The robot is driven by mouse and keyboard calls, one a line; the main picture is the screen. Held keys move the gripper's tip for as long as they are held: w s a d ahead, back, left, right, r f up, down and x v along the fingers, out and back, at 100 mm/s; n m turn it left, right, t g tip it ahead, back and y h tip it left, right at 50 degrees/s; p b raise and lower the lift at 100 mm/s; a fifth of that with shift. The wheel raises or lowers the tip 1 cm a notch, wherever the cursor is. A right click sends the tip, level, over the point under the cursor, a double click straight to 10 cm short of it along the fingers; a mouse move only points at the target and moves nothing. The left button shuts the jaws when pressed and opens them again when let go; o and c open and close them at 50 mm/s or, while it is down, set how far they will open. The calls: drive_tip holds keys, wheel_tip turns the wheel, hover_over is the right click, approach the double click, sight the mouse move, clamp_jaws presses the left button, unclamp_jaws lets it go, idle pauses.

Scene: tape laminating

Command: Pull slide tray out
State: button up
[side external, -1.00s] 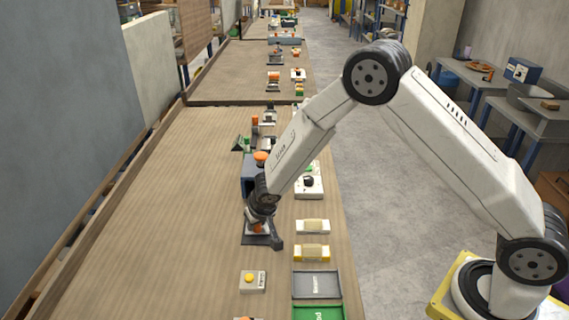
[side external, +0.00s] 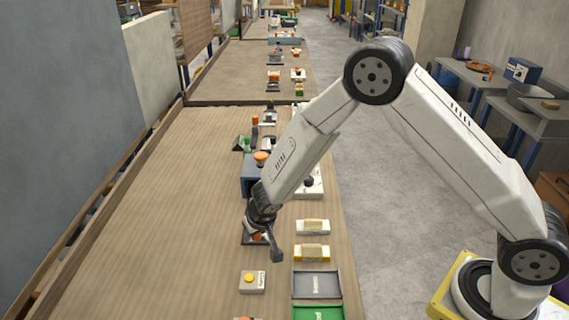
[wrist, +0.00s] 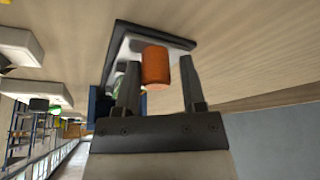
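The slide tray (side external: 247,240) is a dark flat plate in front of the blue machine (side external: 249,175), mostly hidden by my wrist in the side view. An orange handle (side external: 257,237) stands on it. In the wrist view the tray shows as a dark-edged plate (wrist: 185,40) with a white part, and the orange handle (wrist: 155,68) stands out from it toward me. My gripper (wrist: 160,75) has one finger on either side of the handle, with narrow gaps visible. It is open, with no clear contact. In the side view my gripper (side external: 276,252) is at the tray's near right.
A white block (side external: 312,227) and a yellow block (side external: 311,252) lie right of my gripper. A grey tray (side external: 317,285) and a green tray (side external: 318,313) are nearer. A yellow button box (side external: 252,281) stands in front. The table's left side is clear.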

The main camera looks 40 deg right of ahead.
drive_tip(key=v, duration=0.7)
drive_tip(key=shift+r, duration=0.4)
drive_tip(key=shift+s, duration=0.15)
idle(0.3)
drive_tip(key=s+d+r+n+g, duration=0.1)
drive_tip(key=s+d+r, duration=0.2)
drive_tip(key=s+d, duration=0.2)
drive_tip(key=s+d+r+n+g, duration=0.1)
drive_tip(key=s+d+r, duration=0.2)
drive_tip(key=s, duration=0.9)
drive_tip(key=d, duration=0.2)
drive_tip(key=shift+s+d+r+y, duration=0.35)
drive_tip(key=shift+r+y, duration=0.05)
